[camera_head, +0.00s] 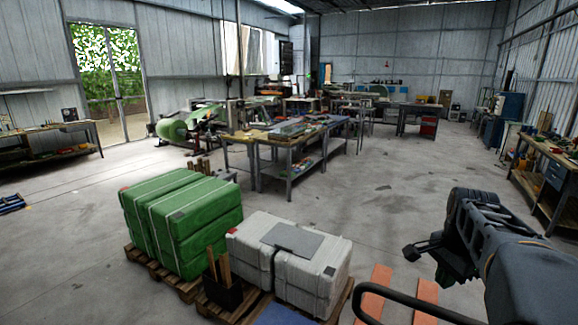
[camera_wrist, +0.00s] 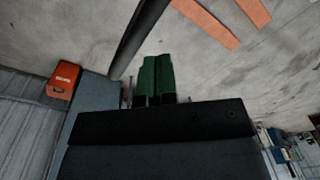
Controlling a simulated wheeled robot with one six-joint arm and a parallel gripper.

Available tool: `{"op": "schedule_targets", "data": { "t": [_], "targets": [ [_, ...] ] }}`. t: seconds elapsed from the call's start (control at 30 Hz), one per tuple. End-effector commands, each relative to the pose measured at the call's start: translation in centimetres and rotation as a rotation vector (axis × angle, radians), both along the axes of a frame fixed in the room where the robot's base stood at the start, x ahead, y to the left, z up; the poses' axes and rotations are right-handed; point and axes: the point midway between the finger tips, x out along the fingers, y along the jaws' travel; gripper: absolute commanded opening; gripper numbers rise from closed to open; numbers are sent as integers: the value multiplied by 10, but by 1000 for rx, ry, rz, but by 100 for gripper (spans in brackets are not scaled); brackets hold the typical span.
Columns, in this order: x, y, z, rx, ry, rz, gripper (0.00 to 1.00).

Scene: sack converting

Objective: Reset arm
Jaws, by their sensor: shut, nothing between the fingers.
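My arm (camera_head: 525,265) reaches in from the right edge in the head view. My gripper (camera_head: 412,252) is at its left end, above the open floor and to the right of the white bales. In the wrist view the two green fingers of my gripper (camera_wrist: 157,58) lie side by side, shut, with nothing seen between them. The gripper touches nothing that I can see.
Green bales (camera_head: 180,222) and white bales (camera_head: 290,262) stand on pallets (camera_head: 160,278) at the front. Orange strips (camera_head: 375,290) lie on the floor beside them. A workbench (camera_head: 290,160) stands mid-room, another bench (camera_head: 545,185) at right. Floor between is clear.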

Motion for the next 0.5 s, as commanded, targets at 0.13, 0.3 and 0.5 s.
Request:
{"op": "schedule_targets", "data": {
  "t": [0.13,0.3,0.5],
  "targets": [
    [-24,70,-20,-72,-94,409,0],
    [-58,126,-49,-165,-191,838,0],
    [-88,161,-79,-253,-265,1172,0]
  ]
}}
